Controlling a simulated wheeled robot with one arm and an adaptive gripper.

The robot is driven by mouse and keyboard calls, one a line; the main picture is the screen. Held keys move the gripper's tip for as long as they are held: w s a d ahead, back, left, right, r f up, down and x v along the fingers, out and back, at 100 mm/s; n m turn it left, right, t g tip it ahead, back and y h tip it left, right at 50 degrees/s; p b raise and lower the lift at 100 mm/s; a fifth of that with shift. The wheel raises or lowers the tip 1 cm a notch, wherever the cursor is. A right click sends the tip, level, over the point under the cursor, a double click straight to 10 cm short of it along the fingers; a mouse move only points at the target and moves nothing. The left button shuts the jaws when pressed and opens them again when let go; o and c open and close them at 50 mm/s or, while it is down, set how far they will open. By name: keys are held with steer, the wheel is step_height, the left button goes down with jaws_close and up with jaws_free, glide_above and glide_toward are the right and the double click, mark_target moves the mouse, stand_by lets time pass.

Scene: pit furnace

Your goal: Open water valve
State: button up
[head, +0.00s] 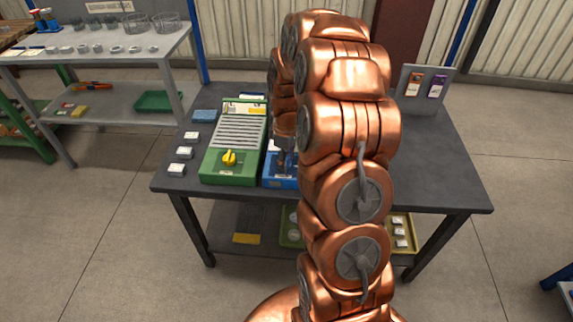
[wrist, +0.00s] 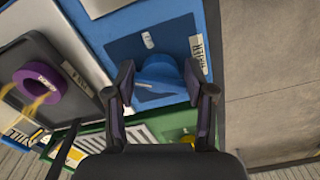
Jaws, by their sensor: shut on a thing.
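A blue unit (wrist: 215,15) with a white label fills the upper middle of the wrist view. A round blue knob (wrist: 160,68), which looks like the water valve, stands out from a darker blue patch on it. My gripper (wrist: 158,80) has one finger on each side of this knob and is shut on it. In the head view the blue unit (head: 271,183) shows only in part beside the green unit. My gripper (head: 283,155) is over it there, and my copper arm hides the rest. The valve's turn position cannot be told.
A green unit (head: 222,181) with a yellow knob (head: 229,158) is left of the blue unit on the dark table (head: 440,195). Several small white-topped blocks (head: 183,153) lie further left. A purple ring (wrist: 36,80) shows in the wrist view.

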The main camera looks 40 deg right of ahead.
steer(key=m+b, duration=0.3)
steer(key=m, duration=0.3)
steer(key=shift+a+f+b, duration=0.1)
steer(key=shift+f+b, duration=0.05)
steer(key=shift+b, duration=0.25)
steer(key=m+b, duration=0.1)
steer(key=m, duration=0.4)
steer(key=shift+a+b, duration=0.15)
steer(key=shift+b, duration=0.2)
steer(key=shift+m, duration=0.4)
steer(key=o, duration=0.9)
steer(key=shift+r, duration=0.3)
step_height(320, 180, up, 12)
steer(key=shift+f, duration=0.15)
